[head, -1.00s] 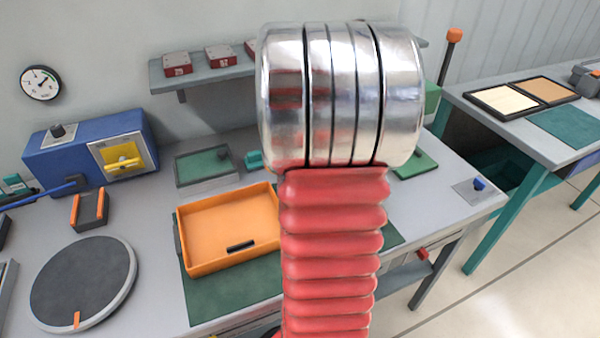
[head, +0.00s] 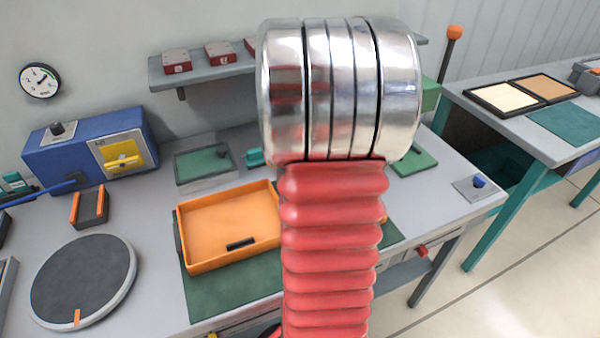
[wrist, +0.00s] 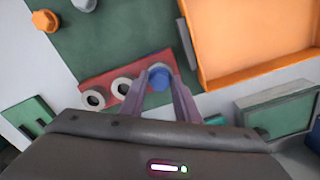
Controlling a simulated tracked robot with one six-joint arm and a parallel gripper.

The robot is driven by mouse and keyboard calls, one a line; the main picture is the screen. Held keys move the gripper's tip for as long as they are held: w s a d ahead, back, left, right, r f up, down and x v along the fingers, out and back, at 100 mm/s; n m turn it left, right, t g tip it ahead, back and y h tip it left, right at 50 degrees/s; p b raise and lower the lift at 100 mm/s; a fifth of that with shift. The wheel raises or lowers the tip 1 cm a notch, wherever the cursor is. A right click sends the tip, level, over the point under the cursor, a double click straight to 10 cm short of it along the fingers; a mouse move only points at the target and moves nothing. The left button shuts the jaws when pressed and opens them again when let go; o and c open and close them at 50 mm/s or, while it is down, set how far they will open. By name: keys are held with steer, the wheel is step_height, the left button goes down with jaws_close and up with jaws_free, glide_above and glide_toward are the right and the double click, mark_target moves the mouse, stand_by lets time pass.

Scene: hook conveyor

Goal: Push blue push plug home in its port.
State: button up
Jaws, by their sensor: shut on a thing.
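The blue push plug (wrist: 159,76) shows in the wrist view between the tips of my gripper (wrist: 160,84), which is shut on it. The plug is over the right end of a red port block (wrist: 108,80). Two pale ring-shaped ports, a left one (wrist: 94,99) and a middle one (wrist: 122,86), show open to its left. The plug covers its own port, so I cannot tell how deep it sits. In the head view my arm hides the plug, the block and my gripper.
An orange tray (head: 225,201) stands on the green mat (head: 230,298), close to the right of the plug in the wrist view. An orange plug (wrist: 45,21) and a grey plug (wrist: 84,5) lie beyond the block. A round turntable (head: 82,282) is at left.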

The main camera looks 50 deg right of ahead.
stand_by(0.3)
steer(key=o, duration=1.1)
step_height(320, 180, up, 14)
steer(key=shift+f, duration=0.15)
stand_by(0.5)
